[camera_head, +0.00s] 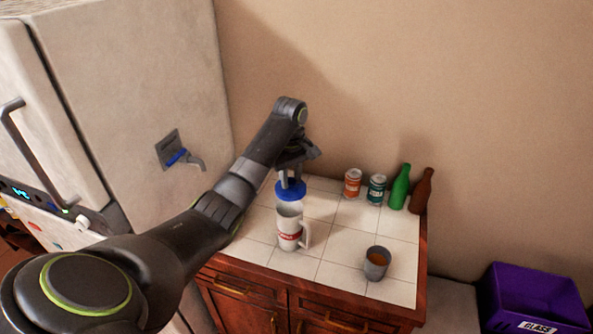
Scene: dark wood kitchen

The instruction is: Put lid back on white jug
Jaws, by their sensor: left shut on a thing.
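The white jug (288,235) with a red band stands upright on the white tiled counter (341,245), its handle to the right. My left gripper (291,181) points down above the jug and is shut on the blue lid (290,191). The lid is held above and slightly behind the jug's rim, with a paler part showing below the blue. I cannot tell whether that lower part touches the jug's mouth. The fingertips are partly hidden by the lid. My right gripper is not in view.
A grey cup (376,263) with brown contents stands right of the jug. A red can (352,183), a teal can (376,189), a green bottle (399,187) and a brown bottle (422,191) line the wall. A fridge (130,100) stands left; a purple glass bin (533,300) is right.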

